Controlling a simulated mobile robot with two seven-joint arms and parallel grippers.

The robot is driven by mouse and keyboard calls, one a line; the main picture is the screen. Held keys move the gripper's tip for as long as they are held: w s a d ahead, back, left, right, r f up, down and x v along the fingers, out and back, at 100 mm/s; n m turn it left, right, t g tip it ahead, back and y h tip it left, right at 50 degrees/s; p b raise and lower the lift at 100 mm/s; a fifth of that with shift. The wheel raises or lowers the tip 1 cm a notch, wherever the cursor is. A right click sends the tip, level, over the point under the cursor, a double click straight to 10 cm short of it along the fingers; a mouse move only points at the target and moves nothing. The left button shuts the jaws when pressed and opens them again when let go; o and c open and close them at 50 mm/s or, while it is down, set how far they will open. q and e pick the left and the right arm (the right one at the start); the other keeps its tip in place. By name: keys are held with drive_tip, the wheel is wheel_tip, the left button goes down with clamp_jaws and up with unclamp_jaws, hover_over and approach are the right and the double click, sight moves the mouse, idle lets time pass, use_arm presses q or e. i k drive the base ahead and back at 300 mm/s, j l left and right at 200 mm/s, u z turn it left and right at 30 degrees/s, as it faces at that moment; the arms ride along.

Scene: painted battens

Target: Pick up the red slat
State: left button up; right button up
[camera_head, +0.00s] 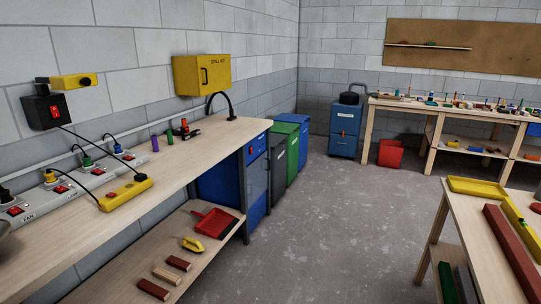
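A long dark red slat (514,252) lies on the light wooden table (466,218) at the lower right. It runs from the table's middle toward the near edge, and its near end may be cut off by the bottom of the picture. A yellow slat or bar (518,218) lies just beyond it, to its right. Two short dark red blocks (153,289) (178,263) lie on the lower shelf of the left bench. Neither of my grippers shows in the head view.
The left workbench (190,150) carries a yellow power strip (125,193). A yellow tray (477,187) sits at the right table's far end; a green piece (447,283) is below. Grey floor (330,220) between is clear.

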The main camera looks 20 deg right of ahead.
sight(529, 276)
drive_tip(key=i+z, duration=0.25)
drive_tip(key=z, duration=0.2)
drive_tip(key=i+z, duration=0.25)
drive_tip(key=z, duration=0.15)
drive_tip(key=i+z, duration=0.25)
drive_tip(key=z, duration=0.2)
drive_tip(key=i+z, duration=0.2)
drive_tip(key=z, duration=0.25)
drive_tip(key=i+z, duration=0.15)
drive_tip(key=z, duration=0.35)
drive_tip(key=i+j+z, duration=0.15)
drive_tip(key=z, duration=0.3)
drive_tip(key=i+j+z, duration=0.1)
drive_tip(key=z, duration=0.25)
drive_tip(key=i+j+z, duration=0.2)
drive_tip(key=z, duration=0.15)
drive_tip(key=i+j+z, duration=0.2)
drive_tip(key=z, duration=0.2)
